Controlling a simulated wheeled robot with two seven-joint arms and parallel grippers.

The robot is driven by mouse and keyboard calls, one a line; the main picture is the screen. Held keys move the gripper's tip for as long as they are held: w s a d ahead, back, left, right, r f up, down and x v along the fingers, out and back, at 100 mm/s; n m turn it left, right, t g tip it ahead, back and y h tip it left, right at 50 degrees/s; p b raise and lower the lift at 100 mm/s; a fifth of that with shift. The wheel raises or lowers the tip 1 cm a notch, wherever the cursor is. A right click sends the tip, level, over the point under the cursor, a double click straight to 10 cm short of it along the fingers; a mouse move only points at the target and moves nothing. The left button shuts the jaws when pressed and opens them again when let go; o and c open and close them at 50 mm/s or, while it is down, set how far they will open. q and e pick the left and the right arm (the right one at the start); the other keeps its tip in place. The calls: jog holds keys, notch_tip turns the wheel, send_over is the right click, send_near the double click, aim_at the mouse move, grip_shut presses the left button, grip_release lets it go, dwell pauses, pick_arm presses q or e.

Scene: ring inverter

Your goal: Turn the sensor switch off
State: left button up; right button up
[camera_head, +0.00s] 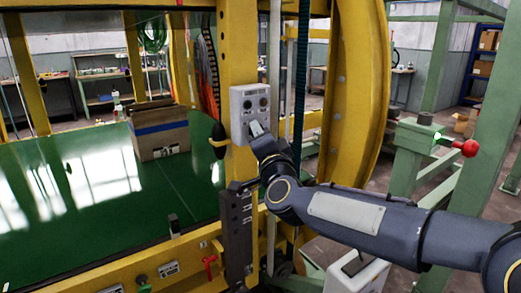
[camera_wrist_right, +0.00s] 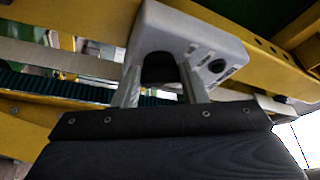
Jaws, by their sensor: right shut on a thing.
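A grey switch box (camera_head: 242,100) is fixed to the yellow upright of the machine, with small round knobs on its face. My right gripper (camera_head: 256,128) reaches in from the right and is at the lower part of this box. In the right wrist view the box (camera_wrist_right: 180,27) fills the top middle. There my right gripper (camera_wrist_right: 160,86) has one finger on each side of a black switch knob (camera_wrist_right: 158,68) and is shut on it. A second round black knob (camera_wrist_right: 217,66) sits to the right, outside the fingers. The knob's exact setting cannot be read. My left gripper is not in view.
A cardboard box (camera_head: 160,137) stands on the green conveyor surface (camera_head: 80,200) to the left. A curved yellow ring frame (camera_head: 357,80) rises just right of the switch box. A green stand (camera_head: 408,150) with a red ball handle (camera_head: 470,148) is farther right.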

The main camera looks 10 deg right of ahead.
jog(key=shift+f+n+t+y+b, duration=0.25)
jog(key=shift+n+t+y+b, duration=0.15)
jog(key=shift+n+b, duration=0.95)
jog(key=shift+n, duration=0.25)
jog(key=o, duration=1)
jog(key=shift+r, duration=0.1)
jog(key=v, duration=0.8)
jog(key=shift+w+d, duration=0.1)
